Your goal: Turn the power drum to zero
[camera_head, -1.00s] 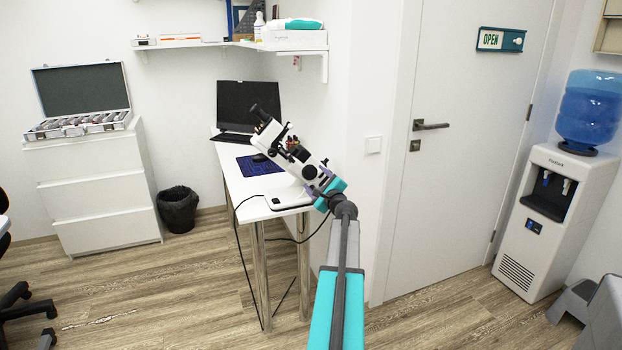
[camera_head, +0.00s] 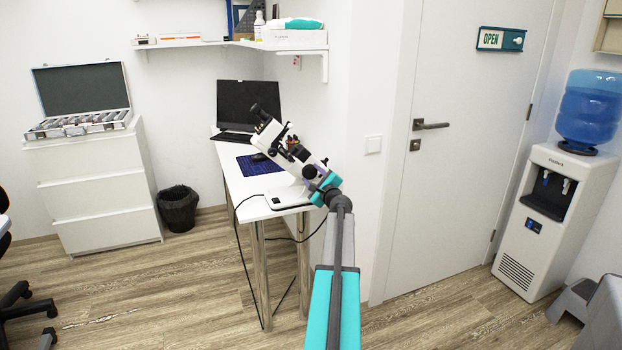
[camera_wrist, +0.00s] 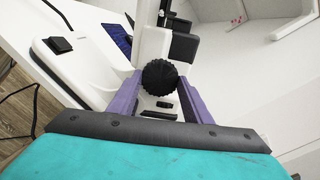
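A white tilted optical instrument (camera_head: 272,139) with a black eyepiece stands on the white desk in the head view. In the wrist view, its black ribbed round knob (camera_wrist: 160,76), which looks like the power drum, faces me. My gripper (camera_wrist: 163,76) has its two purple fingers apart, one on each side of this knob. The fingertips are very close to the knob's sides; I cannot make out whether they touch. No scale marking can be read.
The narrow desk (camera_head: 240,189) holds an open laptop (camera_head: 248,104), a dark blue mat (camera_head: 256,168) and the instrument's white base (camera_head: 290,196). A black cable (camera_head: 238,235) hangs off the desk. The wall is close behind; floor in front is free.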

